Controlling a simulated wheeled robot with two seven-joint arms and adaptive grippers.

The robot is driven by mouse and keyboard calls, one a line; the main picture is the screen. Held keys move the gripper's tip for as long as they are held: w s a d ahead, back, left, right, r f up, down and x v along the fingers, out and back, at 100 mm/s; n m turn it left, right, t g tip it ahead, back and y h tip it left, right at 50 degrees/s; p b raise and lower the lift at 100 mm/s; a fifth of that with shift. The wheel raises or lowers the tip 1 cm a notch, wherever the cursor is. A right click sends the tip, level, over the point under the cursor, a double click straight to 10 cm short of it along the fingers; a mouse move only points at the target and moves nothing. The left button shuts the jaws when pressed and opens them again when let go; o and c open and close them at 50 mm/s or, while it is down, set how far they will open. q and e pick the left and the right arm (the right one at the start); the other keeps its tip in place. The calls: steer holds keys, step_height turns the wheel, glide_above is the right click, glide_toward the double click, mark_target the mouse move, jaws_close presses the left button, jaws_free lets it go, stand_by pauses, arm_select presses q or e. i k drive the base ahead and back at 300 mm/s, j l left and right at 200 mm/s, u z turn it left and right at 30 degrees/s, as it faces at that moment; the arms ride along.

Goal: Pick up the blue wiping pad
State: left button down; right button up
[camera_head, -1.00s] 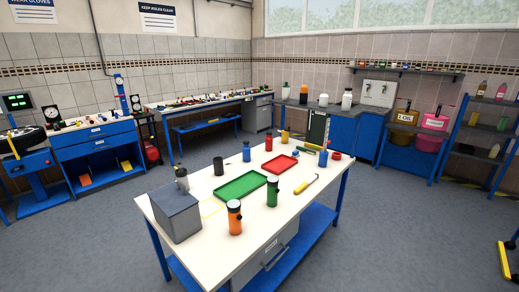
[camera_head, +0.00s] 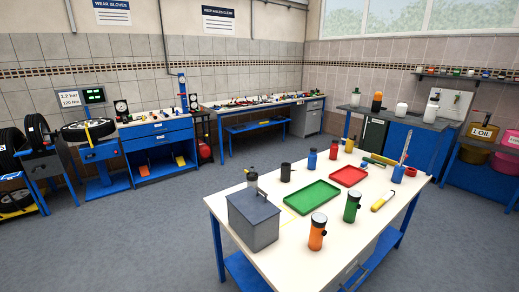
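I cannot make out a blue wiping pad for certain. On the white-topped table (camera_head: 268,262) stand a blue bottle (camera_head: 312,161) near the back edge and a blue cup (camera_head: 397,175) with thin tools in it at the right. Small green and blue items (camera_head: 374,162) lie near the table's back right; they are too small to tell apart. Neither of my grippers is in view.
The table also holds a grey box (camera_head: 253,222), a green tray (camera_head: 312,197), a red tray (camera_head: 347,176), orange (camera_head: 317,232) and green (camera_head: 352,206) canisters and a yellow tool (camera_head: 383,201). Blue workbenches (camera_head: 158,148) line the wall. Grey floor left of the table is clear.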

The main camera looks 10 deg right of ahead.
mark_target(363, 167)
steer(key=i+j+u, duration=0.25)
steer(key=j, duration=0.2)
steer(key=i+j+u, duration=0.45)
steer(key=i, duration=0.25)
steer(key=i+j+u, duration=0.2)
steer(key=i, duration=0.3)
steer(key=i+l, duration=0.1)
steer(key=i, duration=1.5)
steer(key=i+z, duration=0.1)
steer(key=i, duration=0.3)
steer(key=i+j+z, duration=0.15)
steer(key=i, duration=0.25)
steer(key=i+z, duration=1.1)
steer(key=z, duration=0.15)
steer(key=i+z, duration=0.45)
steer(key=i+l+z, duration=0.1)
steer(key=i+z, duration=0.55)
